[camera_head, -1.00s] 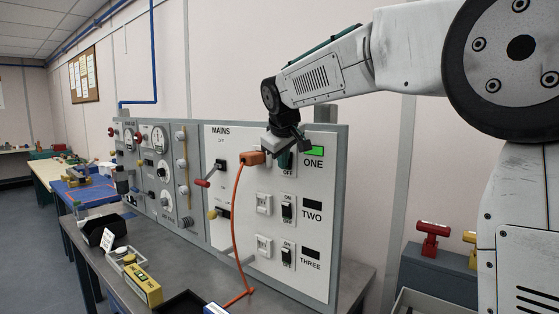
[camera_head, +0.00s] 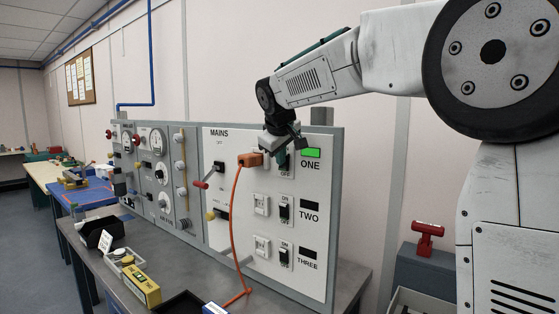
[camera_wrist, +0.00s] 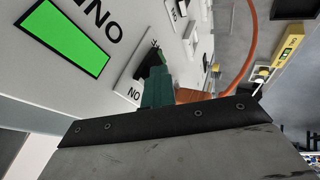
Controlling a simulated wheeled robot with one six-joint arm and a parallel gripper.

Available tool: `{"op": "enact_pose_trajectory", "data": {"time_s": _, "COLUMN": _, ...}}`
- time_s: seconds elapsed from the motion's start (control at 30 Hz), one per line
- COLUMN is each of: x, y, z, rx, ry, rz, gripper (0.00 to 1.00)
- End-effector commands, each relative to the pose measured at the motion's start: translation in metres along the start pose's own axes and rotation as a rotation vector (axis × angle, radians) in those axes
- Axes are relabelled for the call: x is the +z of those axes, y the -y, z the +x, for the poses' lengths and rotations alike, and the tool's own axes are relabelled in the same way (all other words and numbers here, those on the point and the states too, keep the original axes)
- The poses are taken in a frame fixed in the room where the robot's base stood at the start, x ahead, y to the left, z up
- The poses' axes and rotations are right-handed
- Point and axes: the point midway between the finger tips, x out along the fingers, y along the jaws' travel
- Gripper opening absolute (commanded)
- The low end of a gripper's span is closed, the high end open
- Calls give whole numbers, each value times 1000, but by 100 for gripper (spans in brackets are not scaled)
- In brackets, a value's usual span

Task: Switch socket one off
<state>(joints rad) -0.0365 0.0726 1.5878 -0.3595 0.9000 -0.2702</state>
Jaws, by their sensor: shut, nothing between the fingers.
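Socket one is the top row of the grey panel. Its switch (camera_head: 286,172) is mostly hidden behind my gripper in the head view; only the OFF end of its plate shows below. In the wrist view the switch plate (camera_wrist: 133,78) shows the ON mark, partly covered by the green fingers. The indicator (camera_head: 311,153) beside ONE is lit green, also in the wrist view (camera_wrist: 66,38). An orange plug (camera_head: 250,160) sits in socket one with its cord hanging down. My gripper (camera_head: 281,157) is shut and empty, its fingertips at the switch; contact is unclear.
Switches two (camera_head: 285,208) and three (camera_head: 284,255) lie below, with dark indicators. A red-handled mains lever (camera_head: 203,184) is left of the plug. A yellow box (camera_head: 142,286) and black bin (camera_head: 98,231) stand on the bench in front.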

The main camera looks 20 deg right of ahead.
Motion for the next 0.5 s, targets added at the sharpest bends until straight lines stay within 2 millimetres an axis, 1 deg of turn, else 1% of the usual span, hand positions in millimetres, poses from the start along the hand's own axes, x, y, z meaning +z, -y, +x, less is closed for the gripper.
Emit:
{"op": "enact_pose_trajectory", "data": {"time_s": 0.03, "x": -1, "y": -5, "z": -2, "rx": 10, "ry": -6, "rz": 1, "gripper": 0}}
{"op": "enact_pose_trajectory", "data": {"time_s": 0.27, "x": -2, "y": -2, "z": -5, "rx": 11, "ry": -6, "rz": 0, "gripper": 0}}
{"op": "enact_pose_trajectory", "data": {"time_s": 0.37, "x": -2, "y": 6, "z": -10, "rx": 10, "ry": -4, "rz": 3, "gripper": 0}}
{"op": "enact_pose_trajectory", "data": {"time_s": 0.5, "x": -3, "y": 20, "z": -25, "rx": 12, "ry": 1, "rz": 10, "gripper": 0}}
